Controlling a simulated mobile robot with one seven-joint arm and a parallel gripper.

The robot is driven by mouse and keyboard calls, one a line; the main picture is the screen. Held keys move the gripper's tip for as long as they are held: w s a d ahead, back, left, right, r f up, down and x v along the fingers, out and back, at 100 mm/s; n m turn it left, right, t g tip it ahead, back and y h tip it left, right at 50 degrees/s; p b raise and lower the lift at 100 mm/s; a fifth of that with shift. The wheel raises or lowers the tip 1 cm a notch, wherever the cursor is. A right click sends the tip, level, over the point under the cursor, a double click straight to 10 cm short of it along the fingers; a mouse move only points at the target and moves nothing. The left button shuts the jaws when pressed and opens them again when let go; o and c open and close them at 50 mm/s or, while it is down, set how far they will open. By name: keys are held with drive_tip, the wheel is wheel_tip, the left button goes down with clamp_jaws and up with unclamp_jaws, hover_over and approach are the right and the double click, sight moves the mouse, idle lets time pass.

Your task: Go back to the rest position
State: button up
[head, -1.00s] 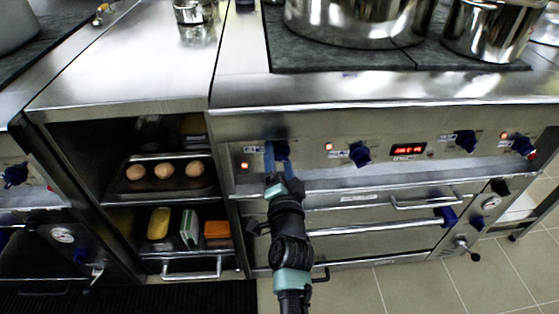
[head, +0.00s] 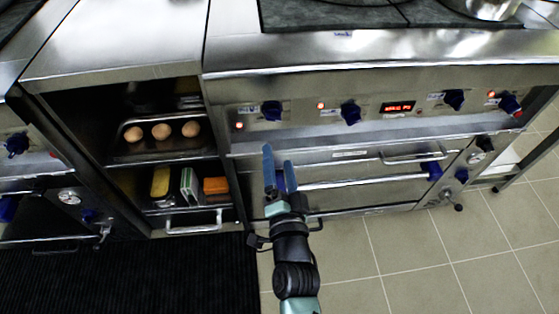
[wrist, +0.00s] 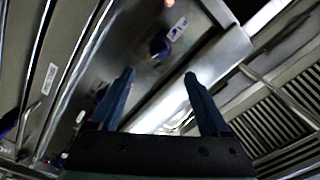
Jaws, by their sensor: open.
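My gripper (head: 278,172) is open and empty in the head view, with its two blue fingers pointing up toward the stove front. It stands in front of the oven drawers, below the leftmost blue knob (head: 271,111). The fingers look apart from that knob. In the wrist view my gripper (wrist: 163,85) shows two spread fingers with nothing between them. A blue knob (wrist: 159,47) shows beyond the fingers there, on the steel panel.
The steel stove (head: 400,60) with several knobs and a red display (head: 398,107) fills the right. An open shelf at left holds eggs (head: 161,131) on a tray and several sponges or boxes. Tiled floor (head: 420,255) and a black mat (head: 120,275) are clear.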

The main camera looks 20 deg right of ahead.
drive_tip(key=shift+s, duration=0.2)
idle(0.4)
drive_tip(key=w+a+r+n+t+y, duration=0.1)
drive_tip(key=w+a+r+n+t, duration=0.15)
drive_tip(key=r, duration=0.75)
drive_tip(key=w+a+r+n+t+y, duration=0.1)
drive_tip(key=a+r+n+y, duration=0.2)
drive_tip(key=r, duration=0.7)
drive_tip(key=w+a+r+n+t, duration=0.1)
drive_tip(key=a+r+n+t, duration=0.2)
drive_tip(key=r, duration=0.7)
drive_tip(key=s+a+r+n+t, duration=0.1)
drive_tip(key=s+a+r+n, duration=0.1)
drive_tip(key=s+r, duration=0.45)
drive_tip(key=s+a+r+n+t+y, duration=0.1)
drive_tip(key=s+a+r+n, duration=0.15)
drive_tip(key=r, duration=0.75)
drive_tip(key=s+a+r+n+t, duration=0.1)
drive_tip(key=s+a+r+t, duration=0.1)
drive_tip(key=s+r, duration=0.45)
wheel_tip(320, 180, up, 29)
drive_tip(key=w+p, duration=0.2)
drive_tip(key=p, duration=2.6)
drive_tip(key=shift+f, duration=0.2)
drive_tip(key=shift+w+a+f+g, duration=0.1)
drive_tip(key=shift+f+g, duration=0.05)
drive_tip(key=shift+g, duration=0.1)
